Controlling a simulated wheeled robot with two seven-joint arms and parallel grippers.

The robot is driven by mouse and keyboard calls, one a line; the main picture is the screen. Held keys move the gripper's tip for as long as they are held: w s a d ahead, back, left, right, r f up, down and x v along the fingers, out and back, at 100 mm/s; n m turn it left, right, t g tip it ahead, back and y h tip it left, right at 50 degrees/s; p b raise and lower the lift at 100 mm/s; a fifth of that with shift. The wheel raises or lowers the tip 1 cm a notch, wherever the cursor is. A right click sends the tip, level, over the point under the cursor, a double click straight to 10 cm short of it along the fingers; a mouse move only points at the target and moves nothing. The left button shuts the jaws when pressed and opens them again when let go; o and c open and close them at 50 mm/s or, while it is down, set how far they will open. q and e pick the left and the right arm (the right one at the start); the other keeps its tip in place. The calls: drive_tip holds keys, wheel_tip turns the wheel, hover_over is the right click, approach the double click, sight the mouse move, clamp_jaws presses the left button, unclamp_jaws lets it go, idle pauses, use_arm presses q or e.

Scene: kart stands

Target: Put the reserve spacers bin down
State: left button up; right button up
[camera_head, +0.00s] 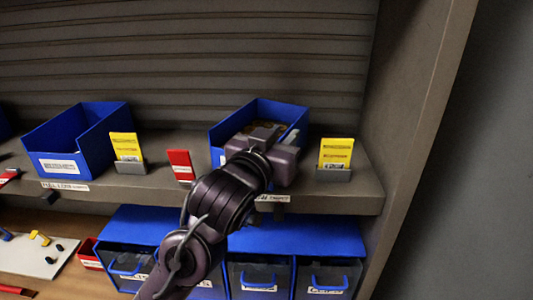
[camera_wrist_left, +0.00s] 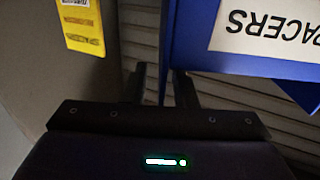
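The blue reserve spacers bin (camera_head: 288,111) is at the right end of the upper shelf and looks to rest on it. My left gripper (camera_head: 262,133) is in front of it and hides most of its front and label. In the left wrist view the bin (camera_wrist_left: 208,50) shows a white label ending in "PACERS", upside down. There the fingers of my left gripper (camera_wrist_left: 160,88) stand apart on either side of a thin blue bin wall, with a gap visible beside the left finger. The bin's underside is hidden. My right gripper is not in view.
A yellow card (camera_head: 336,153) in a holder stands right of the bin. A red card (camera_head: 180,165) and another yellow card (camera_head: 127,148) stand left, beside a second blue bin (camera_head: 97,142). Blue drawer units (camera_head: 270,237) sit below the shelf (camera_head: 345,195). A side panel (camera_head: 425,110) bounds the right.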

use_arm(q)
drive_tip(key=b+v, duration=0.7)
drive_tip(key=v, duration=0.4)
drive_tip(key=shift+b, duration=0.35)
drive_tip(key=shift+w+f, duration=0.1)
